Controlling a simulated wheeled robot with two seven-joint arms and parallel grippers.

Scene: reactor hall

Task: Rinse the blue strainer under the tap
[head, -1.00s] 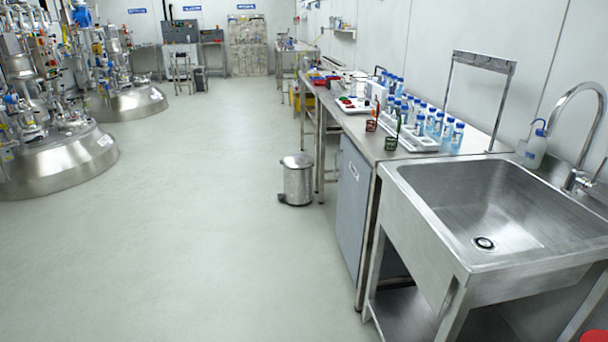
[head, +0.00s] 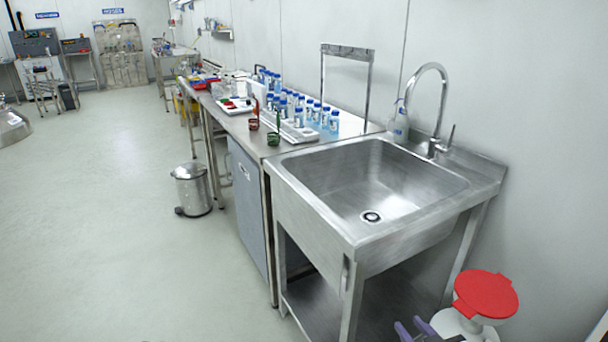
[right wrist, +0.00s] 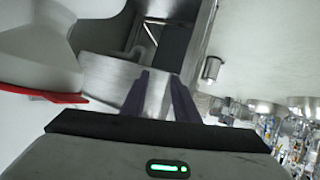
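The tap (head: 443,100) is a tall curved chrome spout at the back right of the steel sink (head: 310,218). The sink basin is empty, with a round drain. A red strainer (head: 253,124) and a green strainer (head: 273,139) stand on the counter left of the sink. I cannot make out a blue strainer. My right gripper (head: 414,329) shows at the bottom edge of the head view, low in front of the sink. In the right wrist view its two dark fingers (right wrist: 160,97) are apart with nothing between them. My left gripper is not in view.
The steel counter (head: 350,124) holds several blue-capped bottles and a white tray. A wash bottle (head: 400,124) stands by the tap.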

